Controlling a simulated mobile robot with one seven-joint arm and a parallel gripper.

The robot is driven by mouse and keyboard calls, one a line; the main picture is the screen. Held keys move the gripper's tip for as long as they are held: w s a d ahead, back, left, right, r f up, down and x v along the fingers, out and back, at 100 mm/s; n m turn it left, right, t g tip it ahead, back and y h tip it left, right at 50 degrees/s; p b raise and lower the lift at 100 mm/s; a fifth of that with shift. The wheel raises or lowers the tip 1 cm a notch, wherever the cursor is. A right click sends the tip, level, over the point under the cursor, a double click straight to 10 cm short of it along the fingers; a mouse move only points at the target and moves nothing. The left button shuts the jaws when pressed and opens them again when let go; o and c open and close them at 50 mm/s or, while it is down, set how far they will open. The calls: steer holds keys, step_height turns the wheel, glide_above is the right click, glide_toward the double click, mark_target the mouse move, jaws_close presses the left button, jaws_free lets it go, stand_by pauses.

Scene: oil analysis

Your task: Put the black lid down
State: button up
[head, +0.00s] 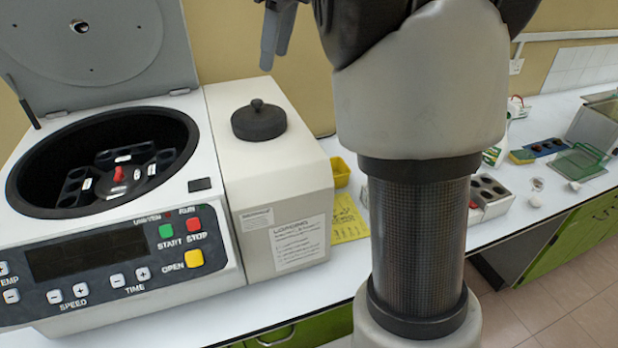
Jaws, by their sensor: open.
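The black lid (258,121) is round with a small knob on top. It rests flat on the beige top of the box-shaped right section (270,175) of the centrifuge. My gripper (268,62) is above and slightly right of the lid, with its grey fingers pointing down. It is open and apart from the lid, holding nothing that I can see. Part of the gripper is cut off by the top edge and hidden by my arm.
The centrifuge (130,265) stands at left with its cover (95,50) raised and its rotor (118,175) exposed. A yellow container (340,172) and yellow sheet (347,220) lie right of it. A sample rack (488,197) and other items stand farther right. My arm blocks the middle.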

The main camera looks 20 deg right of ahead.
steer(key=s+a+f+n, duration=0.1)
steer(key=s+f+n, duration=0.3)
steer(key=s+n, duration=0.4)
steer(key=s+a+f+n+t+h, duration=0.1)
steer(key=s+f+n, duration=0.4)
steer(key=s+n, duration=0.4)
steer(key=s+a+f+n+t, duration=0.1)
steer(key=s+f+n, duration=0.4)
steer(key=s+n, duration=0.4)
steer(key=shift+s+f+h, duration=0.2)
steer(key=shift+s+h, duration=0.1)
steer(key=shift+s, duration=0.55)
